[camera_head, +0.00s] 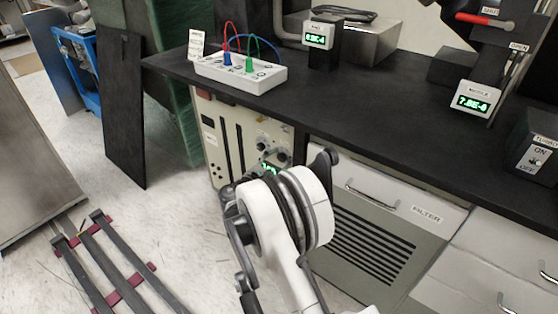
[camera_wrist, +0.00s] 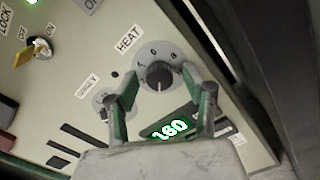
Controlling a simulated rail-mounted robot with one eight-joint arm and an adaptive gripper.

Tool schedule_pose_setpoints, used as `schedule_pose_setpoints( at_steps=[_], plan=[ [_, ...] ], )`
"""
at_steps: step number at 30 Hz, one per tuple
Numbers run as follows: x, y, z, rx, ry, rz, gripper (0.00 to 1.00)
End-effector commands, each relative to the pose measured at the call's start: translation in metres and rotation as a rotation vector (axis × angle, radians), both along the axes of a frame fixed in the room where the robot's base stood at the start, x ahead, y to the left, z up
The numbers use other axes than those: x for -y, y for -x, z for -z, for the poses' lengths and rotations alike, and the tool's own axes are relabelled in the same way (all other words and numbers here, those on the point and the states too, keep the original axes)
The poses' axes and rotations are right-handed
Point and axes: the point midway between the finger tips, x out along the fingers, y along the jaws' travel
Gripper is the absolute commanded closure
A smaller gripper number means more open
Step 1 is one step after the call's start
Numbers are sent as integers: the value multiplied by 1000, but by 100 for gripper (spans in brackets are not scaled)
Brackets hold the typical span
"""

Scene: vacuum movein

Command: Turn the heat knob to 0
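The heat knob (camera_wrist: 158,75) is a dark round knob on a grey numbered dial, beside a "HEAT" label (camera_wrist: 128,39). A small light mark shows near its lower edge; the exact setting is hard to read. My gripper (camera_wrist: 160,78) is open, with one finger on each side of the knob and visible gaps between them. A green lit display (camera_wrist: 167,128) is between the fingers, below the knob. In the head view the beige control panel (camera_head: 229,125) is under the bench, and my wrist hides its lower part and my fingertips.
A smaller knob (camera_wrist: 104,103) is left of the heat knob, close to my left finger. A key switch (camera_wrist: 35,50) is farther left. The black bench top (camera_head: 370,130) overhangs the panel, and a filter drawer (camera_head: 385,195) is to its right.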

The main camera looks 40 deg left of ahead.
Motion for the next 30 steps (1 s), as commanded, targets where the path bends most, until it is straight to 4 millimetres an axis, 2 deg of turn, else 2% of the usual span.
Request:
schedule_pose_setpoints(
  at_steps=[5,8,21,25,30],
  plan=[
    [0,2,0,0,0,0,54],
    [0,11,0,1,0,-1,54],
    [0,92,0,0,0,-2,54],
    [0,109,0,0,0,-2,54],
    [1,119,0,0,0,0,54]
  ],
)
